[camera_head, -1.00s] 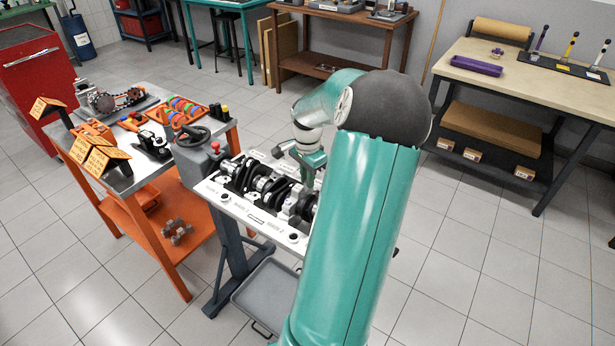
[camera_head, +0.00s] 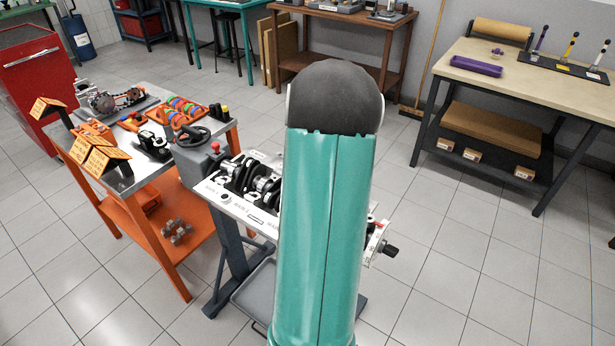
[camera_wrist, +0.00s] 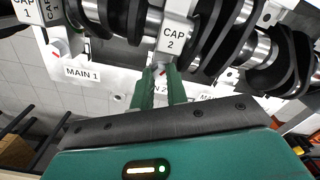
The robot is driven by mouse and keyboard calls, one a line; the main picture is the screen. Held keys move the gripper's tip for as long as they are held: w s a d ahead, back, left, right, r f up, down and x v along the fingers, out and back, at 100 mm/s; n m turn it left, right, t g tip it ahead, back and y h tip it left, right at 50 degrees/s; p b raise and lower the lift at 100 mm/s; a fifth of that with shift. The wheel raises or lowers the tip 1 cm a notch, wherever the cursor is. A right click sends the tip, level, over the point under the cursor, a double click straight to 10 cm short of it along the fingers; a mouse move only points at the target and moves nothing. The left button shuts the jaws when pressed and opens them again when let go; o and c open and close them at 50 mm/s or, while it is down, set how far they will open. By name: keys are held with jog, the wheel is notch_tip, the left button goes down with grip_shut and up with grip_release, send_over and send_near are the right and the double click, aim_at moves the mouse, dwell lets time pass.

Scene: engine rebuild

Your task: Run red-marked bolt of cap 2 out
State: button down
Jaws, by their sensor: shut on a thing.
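In the wrist view, cap 2 (camera_wrist: 173,32) is a pale block with a "CAP 2" label, set over the dark crankshaft (camera_wrist: 208,35). My gripper (camera_wrist: 162,76) is at the lower end of cap 2. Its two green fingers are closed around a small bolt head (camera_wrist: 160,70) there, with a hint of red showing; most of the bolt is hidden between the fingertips. In the head view my own arm hides the gripper and cap 2. The engine block (camera_head: 232,200) shows on its stand left of my arm.
Cap 1 (camera_wrist: 27,14), with a red-marked bolt (camera_wrist: 61,47), is at the left in the wrist view. An orange cart (camera_head: 150,215) with parts trays stands left of the engine. A grey tray (camera_head: 255,290) lies low under the stand. Floor to the right is open.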

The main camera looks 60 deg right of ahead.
jog(key=n, duration=0.5)
jog(key=shift+f+n, duration=0.1)
jog(key=shift+n, duration=0.2)
jog(key=n, duration=0.5)
jog(key=shift+a, duration=0.1)
jog(key=n, duration=0.6)
jog(key=shift+f, duration=0.1)
jog(key=n, duration=0.5)
jog(key=shift+a+n, duration=0.1)
jog(key=shift+n, duration=0.3)
jog(key=c, duration=1.4)
grip_release()
jog(key=shift+r, duration=0.2)
